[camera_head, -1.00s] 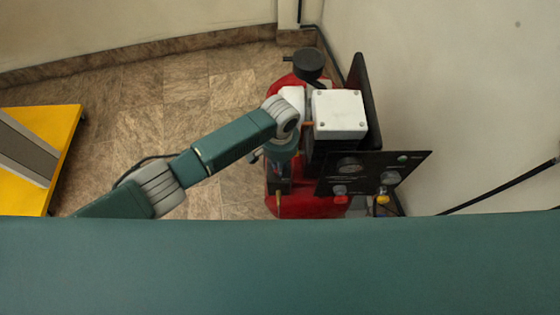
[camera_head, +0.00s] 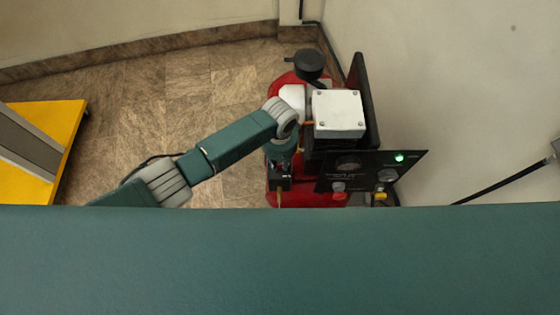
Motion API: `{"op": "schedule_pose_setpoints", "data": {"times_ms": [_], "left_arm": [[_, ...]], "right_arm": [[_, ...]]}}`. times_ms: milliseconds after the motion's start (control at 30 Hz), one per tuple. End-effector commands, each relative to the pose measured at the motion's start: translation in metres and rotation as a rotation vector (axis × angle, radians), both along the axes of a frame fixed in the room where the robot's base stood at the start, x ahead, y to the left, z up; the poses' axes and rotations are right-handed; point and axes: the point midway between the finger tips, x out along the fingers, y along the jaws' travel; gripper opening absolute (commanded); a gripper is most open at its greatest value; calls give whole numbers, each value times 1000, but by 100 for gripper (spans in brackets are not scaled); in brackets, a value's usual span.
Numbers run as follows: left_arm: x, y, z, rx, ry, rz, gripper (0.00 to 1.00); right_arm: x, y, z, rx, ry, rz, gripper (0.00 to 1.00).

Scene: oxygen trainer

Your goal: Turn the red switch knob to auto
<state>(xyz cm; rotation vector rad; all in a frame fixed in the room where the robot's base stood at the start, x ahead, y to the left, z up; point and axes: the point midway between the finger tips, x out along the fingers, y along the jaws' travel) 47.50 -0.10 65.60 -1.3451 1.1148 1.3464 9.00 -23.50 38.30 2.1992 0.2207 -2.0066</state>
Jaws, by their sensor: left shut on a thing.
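My left gripper (camera_head: 281,165) reaches down over a small black switch box (camera_head: 280,184) on the left side of the red machine (camera_head: 292,198). Its jaws are shut at the top of this box, on what appears to be the red switch knob. The knob itself is hidden by the gripper and too small to make out. A black control panel (camera_head: 327,183) stands to the right, with a gauge and a brightly lit green lamp (camera_head: 399,158). My right gripper is not in view.
A white box (camera_head: 339,114) and a black round cap (camera_head: 309,64) sit on the machine close to my wrist. A wall (camera_head: 460,90) is at the right. A yellow platform (camera_head: 66,120) stands at the far left, with clear floor (camera_head: 180,95) between.

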Motion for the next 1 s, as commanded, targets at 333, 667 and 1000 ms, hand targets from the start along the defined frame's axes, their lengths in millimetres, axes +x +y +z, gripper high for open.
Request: {"op": "schedule_pose_setpoints", "data": {"times_ms": [333, 667, 1000], "left_arm": [[0, 1, 0, 0, 1, -164, 0], [0, 1, 0, 0, 1, -204, 0], [0, 1, 0, 0, 0, -204, 26]], "right_arm": [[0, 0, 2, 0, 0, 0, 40], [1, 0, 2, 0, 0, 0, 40], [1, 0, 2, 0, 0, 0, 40]]}}
